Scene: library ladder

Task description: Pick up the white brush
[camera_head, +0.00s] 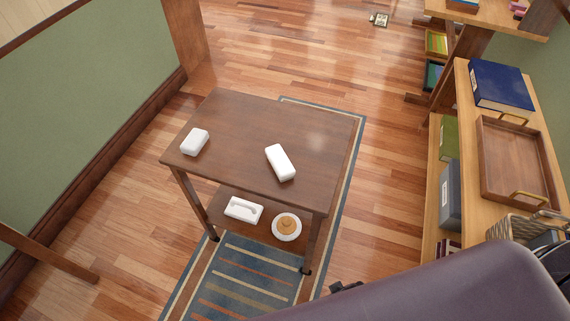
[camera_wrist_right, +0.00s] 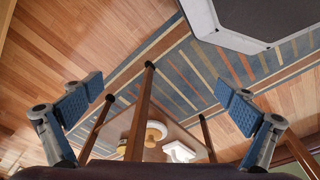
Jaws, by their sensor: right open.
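Two plain white blocks lie on the brown wooden table in the head view: a shorter block (camera_head: 195,141) near the left edge and a longer block (camera_head: 280,162) right of the middle. I cannot tell which, if either, is the white brush, as no bristles show. On the lower shelf are a white tray-like piece (camera_head: 243,209) and a white round dish with a tan top (camera_head: 286,226); they also show in the wrist view. My right gripper (camera_wrist_right: 160,90) is open and empty, its blue-padded fingers wide apart. My left gripper is not in view.
The table (camera_head: 235,110) stands partly on a striped rug (camera_head: 245,275). Shelving at right holds a blue book (camera_head: 501,85), a wooden tray (camera_head: 512,160) and a basket (camera_head: 510,228). A green wall panel is at left.

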